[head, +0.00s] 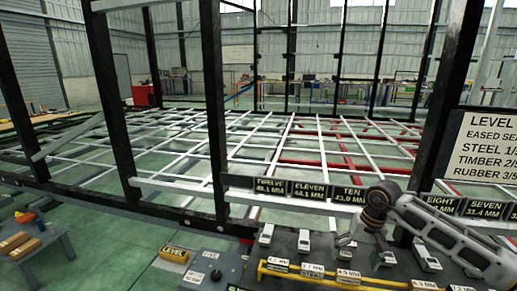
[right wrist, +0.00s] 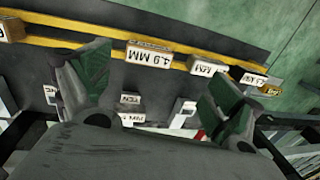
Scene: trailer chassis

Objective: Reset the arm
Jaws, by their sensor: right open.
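My right arm (head: 440,235) comes in from the right in the head view and reaches over the dark bench. Its gripper (head: 350,240) is small there, above the bench near the labelled blocks. In the right wrist view the right gripper (right wrist: 155,85) has its two green-padded fingers spread wide apart, with nothing held between them. A block marked 4.9 MM (right wrist: 148,55) shows beyond the gap between the fingers. My left gripper is in neither view.
A yellow rail (head: 325,277) with several labelled blocks runs along the dark bench (head: 225,262). Behind it stands a black-posted frame (head: 215,110) with number plates (head: 310,191). A sign (head: 487,150) stands at right. A small table (head: 40,250) with wooden pieces is at left.

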